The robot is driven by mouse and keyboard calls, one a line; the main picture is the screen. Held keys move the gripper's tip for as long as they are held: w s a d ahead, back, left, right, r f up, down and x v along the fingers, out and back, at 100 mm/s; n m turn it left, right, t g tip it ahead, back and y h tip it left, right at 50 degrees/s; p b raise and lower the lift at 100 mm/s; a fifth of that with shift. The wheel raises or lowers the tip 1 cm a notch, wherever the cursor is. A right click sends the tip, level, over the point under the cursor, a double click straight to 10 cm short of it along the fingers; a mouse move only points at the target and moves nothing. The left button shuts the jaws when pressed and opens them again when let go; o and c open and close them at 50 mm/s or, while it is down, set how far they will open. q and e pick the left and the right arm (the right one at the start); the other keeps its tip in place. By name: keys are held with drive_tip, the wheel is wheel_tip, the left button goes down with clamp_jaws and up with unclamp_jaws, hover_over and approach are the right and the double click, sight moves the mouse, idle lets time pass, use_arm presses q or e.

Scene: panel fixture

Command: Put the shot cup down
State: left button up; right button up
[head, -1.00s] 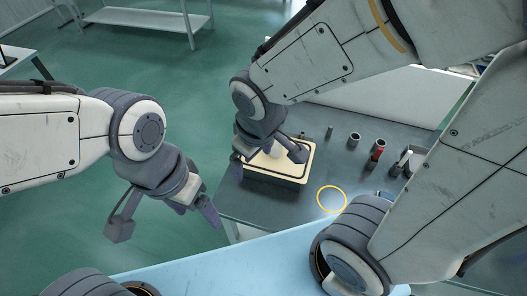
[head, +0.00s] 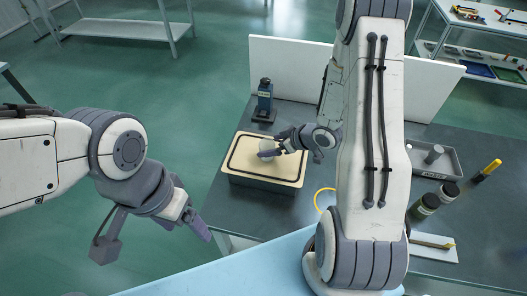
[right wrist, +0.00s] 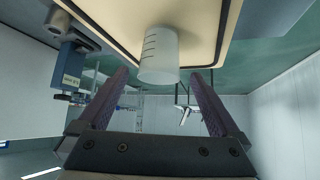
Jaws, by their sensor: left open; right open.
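The shot cup (head: 267,149) is a whitish, translucent cup standing on the beige-topped panel fixture (head: 243,166). The right wrist view shows it too (right wrist: 158,60), with dark graduation marks on its side. My right gripper (head: 279,146) is open, just to the right of the cup in the head view. In the right wrist view its two fingers lie apart on either side of the cup, with gaps between. My left gripper (head: 152,237) is open and empty, away from the table at the left.
A blue device (head: 264,100) stands behind the fixture. A yellow ring (head: 318,199) marks the dark table to the right, partly hidden by my arm. A grey tray (head: 447,157), dark jars (head: 424,206) and a yellow-capped tool (head: 487,170) lie further right.

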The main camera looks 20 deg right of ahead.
sight(262, 146)
drive_tip(key=p+x, duration=0.1)
drive_tip(key=x, duration=0.4)
drive_tip(key=shift+w+p, duration=0.2)
drive_tip(key=shift+p, duration=0.2)
drive_tip(key=shift+w+a+f, duration=0.15)
drive_tip(key=shift+w+f, duration=0.1)
drive_tip(key=shift+f, duration=0.15)
drive_tip(key=c, duration=1.5)
drive_tip(key=shift+c, duration=0.2)
drive_tip(key=shift+r, duration=0.2)
